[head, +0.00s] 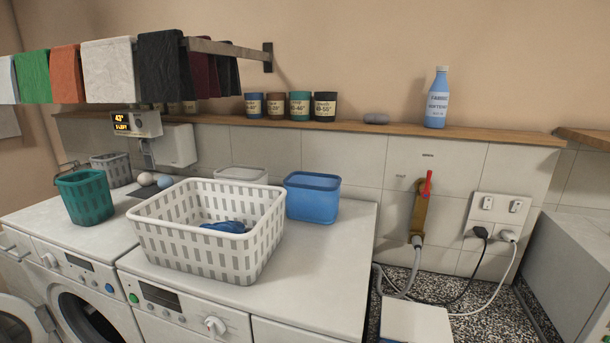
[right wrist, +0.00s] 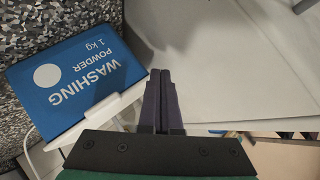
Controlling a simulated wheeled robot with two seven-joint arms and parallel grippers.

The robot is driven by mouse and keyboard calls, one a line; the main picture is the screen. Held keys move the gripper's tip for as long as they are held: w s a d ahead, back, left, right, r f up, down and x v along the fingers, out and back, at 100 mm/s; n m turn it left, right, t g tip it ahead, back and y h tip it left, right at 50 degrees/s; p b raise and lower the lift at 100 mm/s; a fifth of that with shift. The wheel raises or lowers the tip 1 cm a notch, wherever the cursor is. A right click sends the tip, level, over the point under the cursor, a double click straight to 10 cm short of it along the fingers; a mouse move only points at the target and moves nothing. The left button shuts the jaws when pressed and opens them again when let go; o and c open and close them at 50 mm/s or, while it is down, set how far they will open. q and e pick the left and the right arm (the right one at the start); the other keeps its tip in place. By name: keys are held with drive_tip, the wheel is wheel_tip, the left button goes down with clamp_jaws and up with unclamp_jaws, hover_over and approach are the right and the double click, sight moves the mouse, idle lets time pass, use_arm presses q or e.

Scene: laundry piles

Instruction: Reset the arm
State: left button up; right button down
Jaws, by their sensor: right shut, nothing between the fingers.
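My right gripper (right wrist: 160,100) shows in the right wrist view, its two dark fingers pressed together with nothing between them. It hangs in front of a pale grey surface, beside a blue washing powder box (right wrist: 75,80). I cannot tell the distance from the fingers to the box. Neither of my arms shows in the head view, and my left gripper is not in view.
A white laundry basket (head: 200,245) holding a blue item (head: 226,227) stands on the white machines, between a green bin (head: 85,197) and a blue bin (head: 313,198). A rail with hanging cloths (head: 110,68) juts out above. Cables (head: 460,295) hang at right.

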drive_tip(key=s+d+f+n+g+h, duration=0.25)
drive_tip(key=s+f+g, duration=0.2)
drive_tip(key=s, duration=0.45)
drive_tip(key=s+d+f+n+g+h, duration=0.25)
drive_tip(key=s+f+n, duration=0.2)
drive_tip(key=s, duration=0.55)
wheel_tip(320, 180, down, 26)
drive_tip(key=s+g+b, duration=0.1)
drive_tip(key=g+b, duration=0.1)
drive_tip(key=b, duration=0.3)
drive_tip(key=s+d+f+g+b, duration=0.1)
drive_tip(key=s+f+b, duration=0.4)
drive_tip(key=s+f, duration=1.2)
wheel_tip(320, 180, down, 3)
drive_tip(key=shift+s+d+f, duration=0.1)
drive_tip(key=shift+s+d, duration=0.25)
drive_tip(key=shift+d, duration=0.35)
